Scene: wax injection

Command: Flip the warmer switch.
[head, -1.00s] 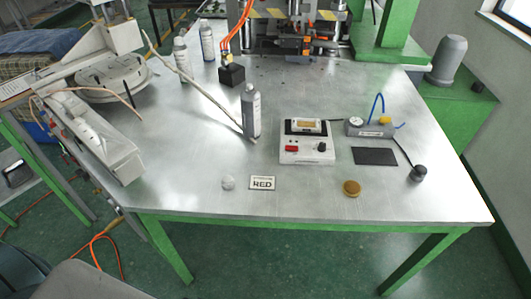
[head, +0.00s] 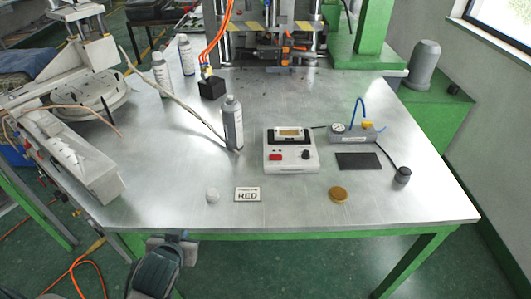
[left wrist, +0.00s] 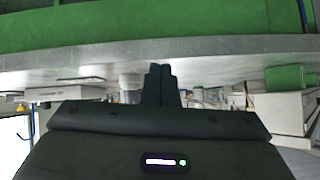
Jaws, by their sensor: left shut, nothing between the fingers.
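Which way the switch is set is too small to tell. My left gripper (head: 182,238) is low in the head view, in front of the table's front edge, well apart from the warmer. In the left wrist view its dark fingers (left wrist: 159,82) are together and empty. My right gripper is in neither view.
A grey bottle (head: 232,125) stands left of the warmer. A gauge unit (head: 350,133) and a dark mat (head: 358,161) are to the right.

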